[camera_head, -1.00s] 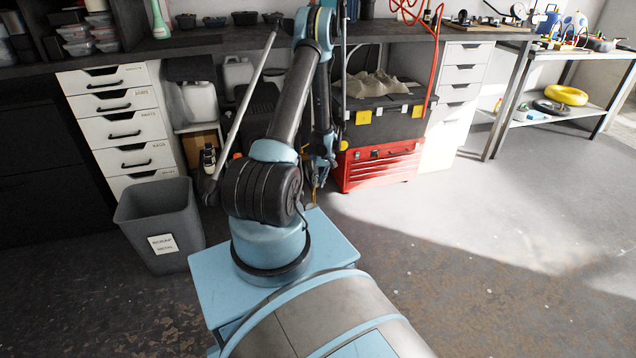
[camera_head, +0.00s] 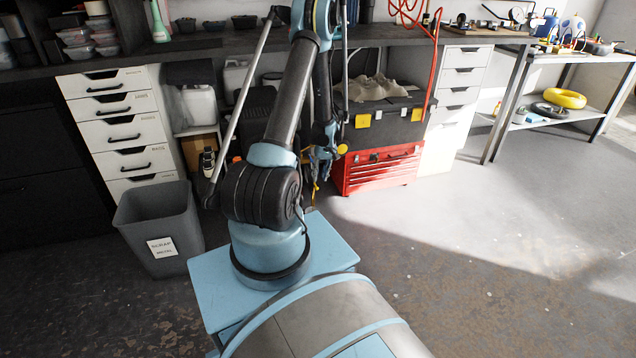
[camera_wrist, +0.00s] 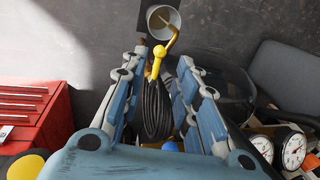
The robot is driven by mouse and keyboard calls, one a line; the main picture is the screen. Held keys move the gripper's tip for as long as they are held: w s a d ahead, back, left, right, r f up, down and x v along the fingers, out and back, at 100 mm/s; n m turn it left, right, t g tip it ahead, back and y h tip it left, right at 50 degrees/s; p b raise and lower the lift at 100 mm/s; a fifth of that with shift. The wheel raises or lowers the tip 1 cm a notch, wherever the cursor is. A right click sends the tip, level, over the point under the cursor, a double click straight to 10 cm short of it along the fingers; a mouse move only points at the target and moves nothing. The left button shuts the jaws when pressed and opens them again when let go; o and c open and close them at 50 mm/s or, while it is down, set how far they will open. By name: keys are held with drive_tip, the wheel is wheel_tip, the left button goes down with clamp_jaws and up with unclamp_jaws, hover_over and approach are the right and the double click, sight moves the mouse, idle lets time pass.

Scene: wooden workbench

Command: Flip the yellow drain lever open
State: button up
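The yellow drain lever (camera_wrist: 157,54) shows at the upper middle of the wrist view, with a rounded head and a narrow stem. It sits beside a bent brass pipe (camera_wrist: 172,38). My gripper (camera_wrist: 163,60) is open, with one finger on each side of the lever; the left fingertip is very close to it. I cannot tell whether they touch. A dark ribbed body lies between the fingers, partly hidden by them. In the head view my gripper (camera_head: 320,158) hangs low in front of the bench, left of the red toolbox, and the lever cannot be made out clearly.
A pale round cup (camera_wrist: 164,20) stands past the brass pipe. Two white dial gauges (camera_wrist: 291,151) are close on the right. The red toolbox (camera_head: 377,168) stands just right of my gripper, and a grey scrap bin (camera_head: 160,210) is at left. The floor at right is clear.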

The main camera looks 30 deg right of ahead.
wheel_tip(320, 180, up, 6)
drive_tip(key=d, duration=0.1)
drive_tip(key=shift+s+d, duration=0.1)
idle(0.5)
drive_tip(key=shift+s, duration=0.1)
